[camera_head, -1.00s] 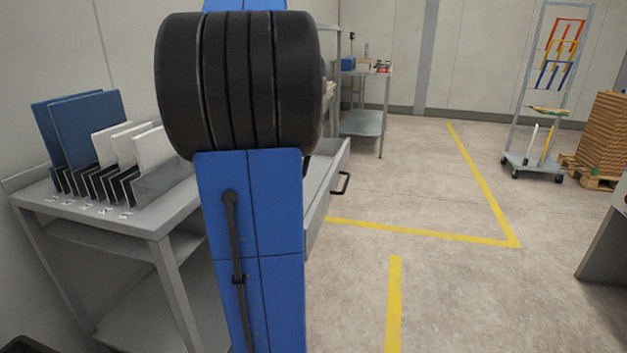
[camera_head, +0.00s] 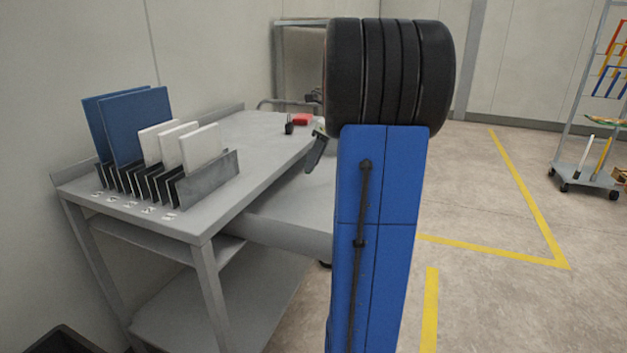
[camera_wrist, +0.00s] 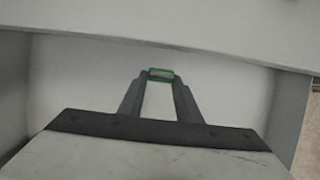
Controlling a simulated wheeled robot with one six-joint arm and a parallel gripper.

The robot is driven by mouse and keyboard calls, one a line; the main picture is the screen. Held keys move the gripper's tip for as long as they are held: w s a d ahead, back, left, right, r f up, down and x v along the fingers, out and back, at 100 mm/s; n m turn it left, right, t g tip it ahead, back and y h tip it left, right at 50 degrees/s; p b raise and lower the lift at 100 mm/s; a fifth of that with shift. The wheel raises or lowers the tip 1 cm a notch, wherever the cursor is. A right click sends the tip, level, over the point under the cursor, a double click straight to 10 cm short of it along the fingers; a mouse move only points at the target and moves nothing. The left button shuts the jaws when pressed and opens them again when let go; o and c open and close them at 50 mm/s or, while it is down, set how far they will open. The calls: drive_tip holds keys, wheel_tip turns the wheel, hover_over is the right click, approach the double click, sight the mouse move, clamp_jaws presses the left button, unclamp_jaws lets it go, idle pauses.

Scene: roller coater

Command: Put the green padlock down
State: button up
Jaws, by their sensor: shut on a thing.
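The green padlock (camera_wrist: 160,74) is between the fingertips of my gripper (camera_wrist: 160,83) in the wrist view. Only a small green block shape of it shows; its shackle cannot be made out. My gripper is shut on it. Below it in the wrist view is a plain grey surface with raised walls, which looks like the inside of the open drawer (camera_wrist: 75,80). In the head view, part of my gripper (camera_head: 317,150) shows left of my blue arm, over the pulled-out drawer (camera_head: 285,232). The padlock cannot be clearly made out there.
A grey bench (camera_head: 225,205) carries a rack (camera_head: 215,180) of blue and white panels. A red item (camera_head: 302,119) and a small black item (camera_head: 289,127) lie towards its back. A wheeled stand (camera_head: 585,175) is far right. The marked floor (camera_head: 490,200) between is clear.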

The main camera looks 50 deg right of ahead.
drive_tip(key=shift+a+f, duration=0.1)
drive_tip(key=shift+f, duration=2.8)
drive_tip(key=shift+f, duration=0.1)
drive_tip(key=o, duration=1.1)
drive_tip(key=v, duration=1.2)
